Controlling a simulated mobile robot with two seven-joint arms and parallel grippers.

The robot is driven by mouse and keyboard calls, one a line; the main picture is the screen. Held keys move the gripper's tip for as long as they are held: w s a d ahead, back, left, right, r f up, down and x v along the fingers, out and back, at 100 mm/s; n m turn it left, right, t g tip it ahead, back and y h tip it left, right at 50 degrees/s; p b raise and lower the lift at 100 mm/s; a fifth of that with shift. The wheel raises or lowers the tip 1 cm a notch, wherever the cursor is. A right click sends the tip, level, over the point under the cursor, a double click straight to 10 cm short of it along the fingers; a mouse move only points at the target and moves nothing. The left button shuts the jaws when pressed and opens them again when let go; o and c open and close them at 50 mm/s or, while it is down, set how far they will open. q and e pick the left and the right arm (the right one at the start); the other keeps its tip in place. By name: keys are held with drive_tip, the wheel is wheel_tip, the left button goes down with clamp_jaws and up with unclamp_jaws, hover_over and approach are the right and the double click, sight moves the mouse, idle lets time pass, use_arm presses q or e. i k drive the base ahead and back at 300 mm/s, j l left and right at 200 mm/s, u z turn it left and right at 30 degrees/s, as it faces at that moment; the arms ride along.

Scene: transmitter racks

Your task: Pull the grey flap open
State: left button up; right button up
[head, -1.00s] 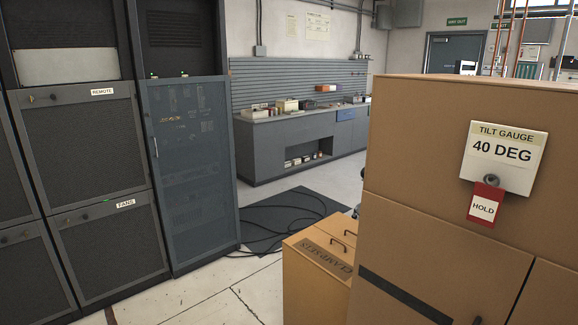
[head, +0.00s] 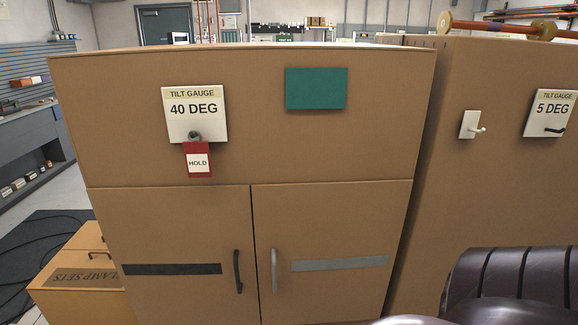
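A brown cabinet (head: 330,135) stands in front of me with two lower doors side by side. The right door (head: 330,222) has a grey strip (head: 340,264) across it and an upright grey handle (head: 274,270) near its left edge. The left door (head: 170,225) has a black strip (head: 172,269) and a black handle (head: 238,271) near its right edge. Both doors look shut. The bottom of the doors is cut off by the picture edge. Neither of my grippers is in view.
A tilt gauge sign reading 40 DEG (head: 194,120) with a red HOLD tag (head: 197,165) and a green panel (head: 316,88) are on the cabinet's upper face. A second brown cabinet (head: 480,185) adjoins right. A clamp-sets box (head: 75,290) stands left. A dark rounded shape (head: 515,285) fills the lower right.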

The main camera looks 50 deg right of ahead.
sight(326, 252)
drive_tip(key=z, duration=1.95)
